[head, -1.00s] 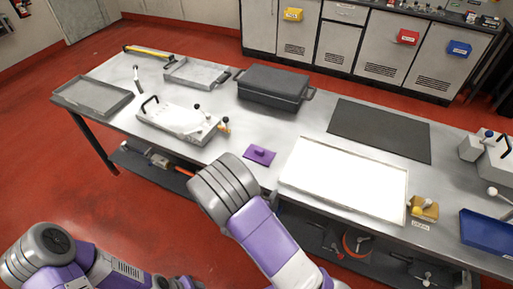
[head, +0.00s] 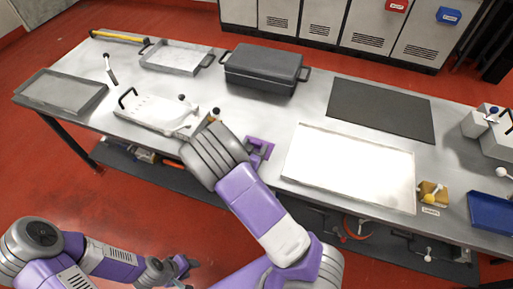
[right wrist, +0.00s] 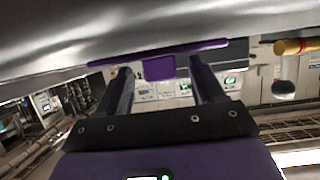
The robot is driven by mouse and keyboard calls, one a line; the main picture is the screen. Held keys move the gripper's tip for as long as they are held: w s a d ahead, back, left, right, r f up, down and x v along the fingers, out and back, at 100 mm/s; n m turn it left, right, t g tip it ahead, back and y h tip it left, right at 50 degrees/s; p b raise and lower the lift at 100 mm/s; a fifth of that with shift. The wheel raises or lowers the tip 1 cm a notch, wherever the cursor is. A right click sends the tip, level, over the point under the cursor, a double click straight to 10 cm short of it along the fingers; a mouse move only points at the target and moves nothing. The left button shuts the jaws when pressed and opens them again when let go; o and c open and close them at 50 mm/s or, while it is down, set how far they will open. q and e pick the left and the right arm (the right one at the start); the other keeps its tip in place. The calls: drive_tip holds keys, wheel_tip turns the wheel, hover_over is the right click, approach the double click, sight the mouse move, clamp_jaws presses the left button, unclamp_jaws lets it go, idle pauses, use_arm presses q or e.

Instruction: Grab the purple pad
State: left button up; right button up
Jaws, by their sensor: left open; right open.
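The purple pad (head: 264,146) lies on the steel table near its front edge, partly hidden by my right arm in the head view. In the right wrist view, which looks upside down, the pad's flat plate (right wrist: 205,46) lies along the table surface and its block-like grip (right wrist: 160,68) sticks out between my fingers. My right gripper (right wrist: 161,77) is open, with one finger on each side of that grip; gaps show on both sides. In the head view the right gripper is mostly hidden behind its own wrist. My left gripper (head: 183,267) is open, low and away from the table.
A white tray (head: 290,172) lies right of the pad. A white plate with a black handle (head: 150,112) lies to the left. A dark lidded box (head: 262,70) stands behind, and a dark mat (head: 380,108) lies at the back right.

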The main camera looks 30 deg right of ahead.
drive_tip(key=shift+c, duration=0.3)
drive_tip(key=shift+w, duration=0.1)
drive_tip(key=c, duration=1.1)
